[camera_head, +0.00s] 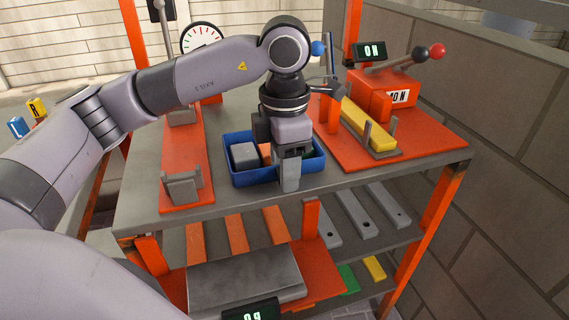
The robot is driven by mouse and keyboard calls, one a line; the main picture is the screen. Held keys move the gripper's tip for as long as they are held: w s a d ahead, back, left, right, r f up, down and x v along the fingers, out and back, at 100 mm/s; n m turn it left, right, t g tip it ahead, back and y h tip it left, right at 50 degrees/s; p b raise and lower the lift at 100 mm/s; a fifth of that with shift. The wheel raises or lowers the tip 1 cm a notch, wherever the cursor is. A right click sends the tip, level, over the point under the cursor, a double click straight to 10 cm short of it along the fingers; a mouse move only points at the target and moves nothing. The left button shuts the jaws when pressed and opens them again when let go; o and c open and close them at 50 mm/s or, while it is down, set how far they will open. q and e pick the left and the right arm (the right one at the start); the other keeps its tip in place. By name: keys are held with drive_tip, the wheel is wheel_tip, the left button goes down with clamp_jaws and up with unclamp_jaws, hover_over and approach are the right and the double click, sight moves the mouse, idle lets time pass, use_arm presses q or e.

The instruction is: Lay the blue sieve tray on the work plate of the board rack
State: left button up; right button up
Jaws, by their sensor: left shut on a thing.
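The blue sieve tray (248,179) is in the middle of the rack's grey top plate (330,184), near its front edge. A grey block (245,155) and orange pieces (265,153) show inside it. My left gripper (290,180) points down at the tray's front wall, right of its middle, and is shut on it. The gripper hides part of the tray's front and inside. I cannot tell whether the tray touches the plate or hangs just above it. My right gripper is not in view.
An orange fixture (186,150) stands left of the tray. An orange base (420,140) with a yellow bar (368,125) and lever box is to the right. Below are shelved boards (237,235) and a grey scale plate (245,279). A dial gauge (201,38) stands behind.

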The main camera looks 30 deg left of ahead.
use_arm(q)
drive_tip(key=shift+f, duration=0.1)
drive_tip(key=o, duration=1.3)
drive_tip(key=shift+c, duration=0.2)
wheel_tip(320, 180, up, 7)
drive_tip(key=shift+r+p, duration=0.1)
drive_tip(key=shift+p, duration=0.4)
drive_tip(key=shift+s, duration=0.1)
